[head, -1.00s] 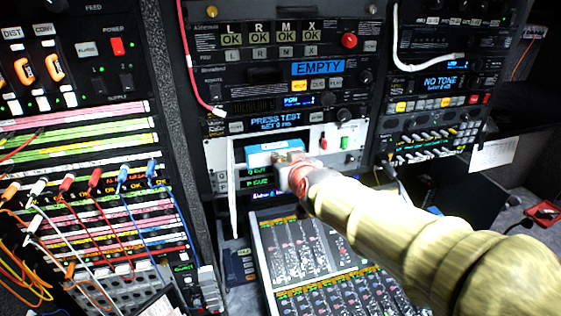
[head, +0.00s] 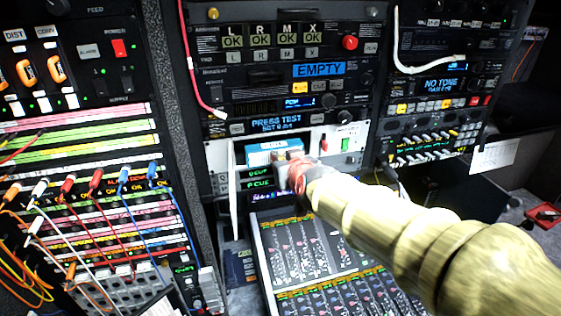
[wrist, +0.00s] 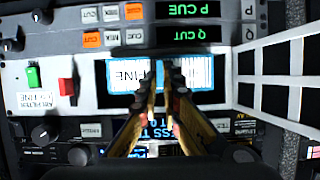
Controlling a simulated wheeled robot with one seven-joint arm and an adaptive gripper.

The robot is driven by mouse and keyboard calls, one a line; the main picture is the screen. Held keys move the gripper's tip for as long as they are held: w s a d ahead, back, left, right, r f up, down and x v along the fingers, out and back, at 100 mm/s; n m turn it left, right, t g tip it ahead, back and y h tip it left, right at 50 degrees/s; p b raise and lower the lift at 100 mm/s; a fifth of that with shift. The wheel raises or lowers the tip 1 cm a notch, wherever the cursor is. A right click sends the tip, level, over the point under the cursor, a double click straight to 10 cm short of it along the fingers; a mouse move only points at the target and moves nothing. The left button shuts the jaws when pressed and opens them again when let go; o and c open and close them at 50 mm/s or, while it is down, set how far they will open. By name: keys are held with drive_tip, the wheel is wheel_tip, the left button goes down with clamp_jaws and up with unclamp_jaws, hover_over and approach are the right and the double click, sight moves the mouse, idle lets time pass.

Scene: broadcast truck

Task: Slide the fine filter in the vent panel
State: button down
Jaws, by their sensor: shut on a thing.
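The fine filter (head: 262,157) is a box with a blue rim and a white label. It sits at the opening of the white vent panel (head: 216,153); I cannot tell how deep it is. In the wrist view the filter (wrist: 124,75) shows its "FINE" label upside down across the dark slot. My gripper (head: 284,163) is shut on the filter's front. In the wrist view its two fingers (wrist: 161,84) close over the middle of the label and hide part of it. The panel's white hinged door (head: 232,190) stands open at the left of the opening.
A red switch (head: 323,143) and a green switch (head: 345,144) sit right of the opening. A mixing desk (head: 300,250) stands below my arm. Patch cables (head: 95,181) hang at the left.

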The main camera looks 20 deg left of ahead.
sight(273, 146)
drive_tip(key=shift+w+a+p, duration=0.2)
drive_tip(key=shift+w+a, duration=0.4)
drive_tip(key=shift+w, duration=0.45)
drive_tip(key=shift+w+a+p, duration=0.2)
drive_tip(key=shift+w+a, duration=0.45)
drive_tip(key=shift+w, duration=0.35)
drive_tip(key=shift+w+a+p, duration=0.2)
drive_tip(key=shift+w+a, duration=0.4)
drive_tip(key=shift+w, duration=0.45)
drive_tip(key=c, duration=1.9)
unclamp_jaws()
drive_tip(key=shift+s, duration=0.1)
drive_tip(key=v, duration=1.1)
drive_tip(key=shift+s+d+r, duration=0.2)
drive_tip(key=shift+s+d, duration=0.05)
